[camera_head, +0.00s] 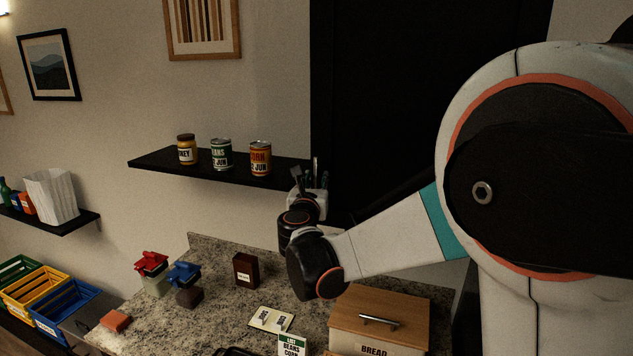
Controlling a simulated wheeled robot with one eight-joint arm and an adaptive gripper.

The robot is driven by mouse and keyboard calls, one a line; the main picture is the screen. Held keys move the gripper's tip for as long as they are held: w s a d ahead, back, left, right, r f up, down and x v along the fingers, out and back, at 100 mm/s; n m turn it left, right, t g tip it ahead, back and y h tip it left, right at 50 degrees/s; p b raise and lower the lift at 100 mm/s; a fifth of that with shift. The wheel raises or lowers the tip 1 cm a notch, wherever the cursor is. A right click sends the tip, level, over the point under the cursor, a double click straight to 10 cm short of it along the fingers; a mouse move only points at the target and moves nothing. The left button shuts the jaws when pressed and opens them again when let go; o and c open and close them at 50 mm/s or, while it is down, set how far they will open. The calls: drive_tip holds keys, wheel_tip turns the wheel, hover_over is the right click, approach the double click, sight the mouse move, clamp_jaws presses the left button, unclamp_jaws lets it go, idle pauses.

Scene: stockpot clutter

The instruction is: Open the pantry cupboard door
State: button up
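A tall, nearly black front (380,90) stands right of the wall shelf and looks like the pantry cupboard. It is too dark to make out a handle or a door seam, or whether the door is ajar. My gripper (309,176) is at the lower left edge of this dark front, by the right end of the shelf, pointing up and away from the camera. Its fingers are small and dark here, so I cannot tell whether they are open or touch anything. My arm hides the lower right part of the dark front.
A black shelf (150,163) holds a jar (186,149) and two cans (221,154) close left of my gripper. The granite counter (215,290) below carries a wooden bread box (380,345), a dark brown box (246,270), red- and blue-topped containers and an open booklet (271,318).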

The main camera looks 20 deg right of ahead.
drive_tip(key=shift+c, duration=0.3)
clamp_jaws()
